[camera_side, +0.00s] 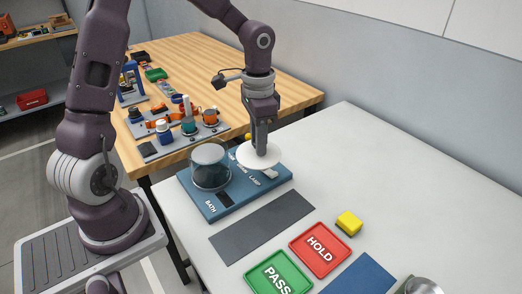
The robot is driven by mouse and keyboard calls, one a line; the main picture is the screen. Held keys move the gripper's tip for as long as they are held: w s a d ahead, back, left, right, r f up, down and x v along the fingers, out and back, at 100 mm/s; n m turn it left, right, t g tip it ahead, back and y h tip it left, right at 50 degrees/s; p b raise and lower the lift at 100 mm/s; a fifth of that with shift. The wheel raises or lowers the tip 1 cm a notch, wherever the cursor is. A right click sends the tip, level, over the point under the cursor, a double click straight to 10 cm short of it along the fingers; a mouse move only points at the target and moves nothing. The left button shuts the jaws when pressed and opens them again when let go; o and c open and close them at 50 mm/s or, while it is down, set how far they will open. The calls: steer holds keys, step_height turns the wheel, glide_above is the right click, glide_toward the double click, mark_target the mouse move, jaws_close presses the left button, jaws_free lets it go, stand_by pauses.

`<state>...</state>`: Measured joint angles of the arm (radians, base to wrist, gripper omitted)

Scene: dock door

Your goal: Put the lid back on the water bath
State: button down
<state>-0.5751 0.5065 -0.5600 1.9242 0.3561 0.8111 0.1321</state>
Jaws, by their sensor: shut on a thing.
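The water bath (211,176) is a round, clear and dark-looking vessel on the left part of a blue base (232,202) marked BATH. Its top looks grey; I cannot tell its surface clearly. The lid (246,160) is a white round disc, to the right of the bath and over the part of the base marked LAMP. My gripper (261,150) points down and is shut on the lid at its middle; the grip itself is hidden. I cannot tell whether the lid touches the base or is just above it.
In front are a dark grey mat (262,227), a red HOLD tray (320,250), a green PASS tray (278,275), a yellow block (349,223) and a blue mat (358,279). A wooden bench (195,60) with tools stands behind. The white table (410,190) is clear at right.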

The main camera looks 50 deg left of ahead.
mark_target(248, 147)
steer(key=a+r+m, duration=0.1)
steer(key=m, duration=0.1)
steer(key=s+a+r+m, duration=0.1)
steer(key=a+r, duration=0.1)
steer(key=shift+s+r+m, duration=0.1)
steer(key=shift+r+m, duration=0.2)
steer(key=shift+m, duration=0.1)
steer(key=s+a+r+m, duration=0.3)
steer(key=s+a+r, duration=0.2)
steer(key=s, duration=0.3)
steer(key=shift+s+a+f, duration=0.1)
steer(key=shift+a+f, duration=0.05)
steer(key=shift+f, duration=1.55)
steer(key=shift+s+a+f, duration=0.1)
steer(key=shift+f, duration=1.6)
steer(key=shift+f, duration=0.15)
steer(key=c, duration=0.7)
jaws_free()
steer(key=shift+o, duration=0.2)
